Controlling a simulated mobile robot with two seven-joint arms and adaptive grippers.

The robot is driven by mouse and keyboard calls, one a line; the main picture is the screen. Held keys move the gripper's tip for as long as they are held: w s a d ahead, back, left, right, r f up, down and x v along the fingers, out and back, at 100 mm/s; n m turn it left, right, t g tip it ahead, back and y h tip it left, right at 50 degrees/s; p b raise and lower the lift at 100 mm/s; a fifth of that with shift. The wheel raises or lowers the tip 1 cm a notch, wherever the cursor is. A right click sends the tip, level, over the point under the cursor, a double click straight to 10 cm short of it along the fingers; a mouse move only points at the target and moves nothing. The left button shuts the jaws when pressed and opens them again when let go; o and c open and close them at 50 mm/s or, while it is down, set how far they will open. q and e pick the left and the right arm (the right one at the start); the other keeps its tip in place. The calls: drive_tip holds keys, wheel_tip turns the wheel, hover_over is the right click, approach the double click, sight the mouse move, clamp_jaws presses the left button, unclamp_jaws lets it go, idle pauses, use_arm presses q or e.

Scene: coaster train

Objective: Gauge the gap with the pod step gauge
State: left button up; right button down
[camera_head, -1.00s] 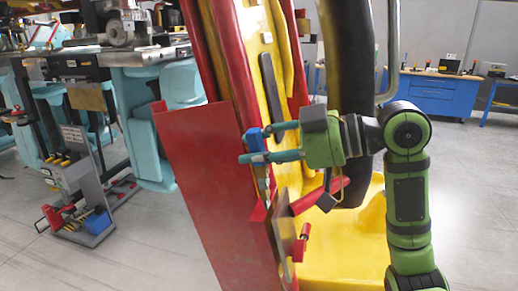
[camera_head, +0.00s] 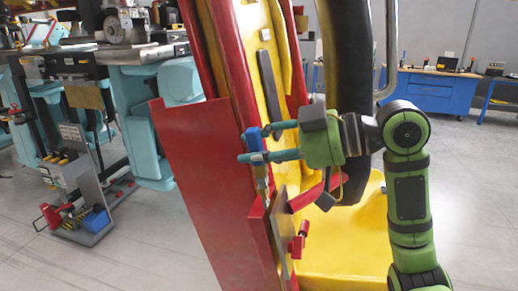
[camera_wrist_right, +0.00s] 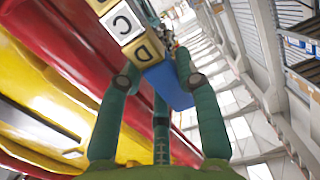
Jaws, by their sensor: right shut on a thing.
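My left gripper is out of view.
A large red panel (camera_head: 193,180) stands left of the gauge. A black padded restraint (camera_head: 346,80) rises close behind my right wrist. A tool rack (camera_head: 85,190) stands on the floor at left.

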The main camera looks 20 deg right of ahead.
sight(267, 177)
drive_tip(key=shift+s+d+f+b, duration=0.1)
drive_tip(key=shift+d+f+b, duration=0.05)
drive_tip(key=shift+f+b, duration=0.65)
drive_tip(key=shift+s+d+f+b, duration=0.1)
drive_tip(key=shift+d+f+b, duration=0.1)
drive_tip(key=shift+f+b, duration=0.55)
drive_tip(key=shift+s+d+f+b, duration=0.15)
drive_tip(key=shift+f+b, duration=0.4)
drive_tip(key=shift+f, duration=0.45)
idle(1.7)
drive_tip(key=shift+w+a+r+p, duration=0.1)
drive_tip(key=shift+r+p, duration=0.1)
drive_tip(key=shift+p, duration=0.15)
idle(1.1)
drive_tip(key=shift+f, duration=0.2)
idle(1.4)
